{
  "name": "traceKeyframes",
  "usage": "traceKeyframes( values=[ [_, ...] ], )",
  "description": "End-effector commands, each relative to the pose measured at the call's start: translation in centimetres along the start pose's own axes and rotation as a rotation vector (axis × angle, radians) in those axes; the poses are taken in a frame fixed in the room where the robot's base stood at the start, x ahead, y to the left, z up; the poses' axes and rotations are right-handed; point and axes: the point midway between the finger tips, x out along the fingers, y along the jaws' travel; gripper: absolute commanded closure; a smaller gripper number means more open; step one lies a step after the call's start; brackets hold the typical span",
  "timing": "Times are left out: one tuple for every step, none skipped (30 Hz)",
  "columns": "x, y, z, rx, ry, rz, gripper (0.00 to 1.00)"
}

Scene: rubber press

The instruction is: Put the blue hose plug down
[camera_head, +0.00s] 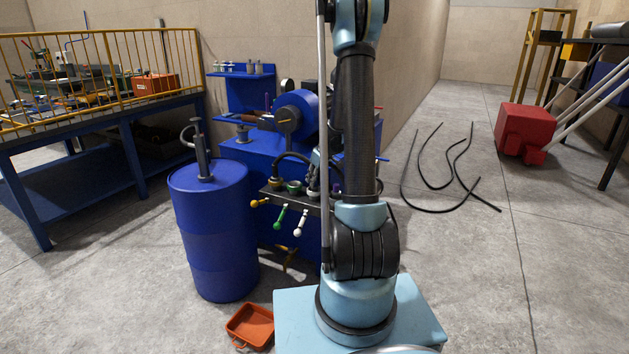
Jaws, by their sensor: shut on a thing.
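My gripper (315,166) shows only in part, at the left edge of my own arm, just above the dark panel (262,193) on the front of the blue machine. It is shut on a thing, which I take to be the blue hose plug. My arm and the clutter hide the plug, so I cannot tell if it touches the panel. The panel has a yellow-ringed socket (275,184) and a green socket (294,187) on top. Yellow, green (280,219) and white (300,222) handles stick out from its front. A black hose (290,156) arches above it.
A blue drum (215,240) with a pump stands left of the blue machine (245,155). An orange tray (251,326) lies on the floor by my base. A railed blue workbench (80,150) is at left. Black hoses (450,180) and a red block (524,130) lie on the right floor.

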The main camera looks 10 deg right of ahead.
Motion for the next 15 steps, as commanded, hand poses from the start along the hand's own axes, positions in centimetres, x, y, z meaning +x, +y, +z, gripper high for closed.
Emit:
traceKeyframes(
  values=[
    [0.0, 0.0, 0.0, 0.0, 0.0, 0.0, 1.0],
    [-0.01, 0.0, 0.01, 0.0, 0.0, 0.0, 1.0],
    [-0.02, 0.0, 0.01, 0.0, 0.0, 0.0, 1.0],
    [-0.02, 0.0, 0.01, 0.0, 0.0, 0.0, 1.0],
    [-0.02, 0.0, 0.01, 0.0, 0.0, 0.0, 1.0],
    [-0.01, 0.0, 0.01, 0.0, 0.0, 0.0, 1.0],
    [0.02, 0.0, 0.03, 0.0, 0.0, 0.0, 1.0],
    [0.08, 0.01, 0.05, 0.0, 0.0, 0.0, 1.0],
    [0.18, 0.01, 0.09, 0.0, 0.0, 0.0, 1.0],
    [0.25, 0.01, 0.12, 0.0, 0.0, 0.0, 1.0],
    [0.31, 0.01, 0.15, 0.0, 0.0, 0.0, 1.0],
    [0.4, 0.0, 0.2, 0.0, 0.0, 0.0, 1.0],
    [0.47, 0.0, 0.23, 0.0, 0.0, 0.0, 1.0],
    [0.46, 0.0, 0.24, 0.0, 0.0, 0.0, 0.75],
    [0.44, 0.0, 0.23, 0.0, 0.0, 0.0, 0.66]
  ],
)
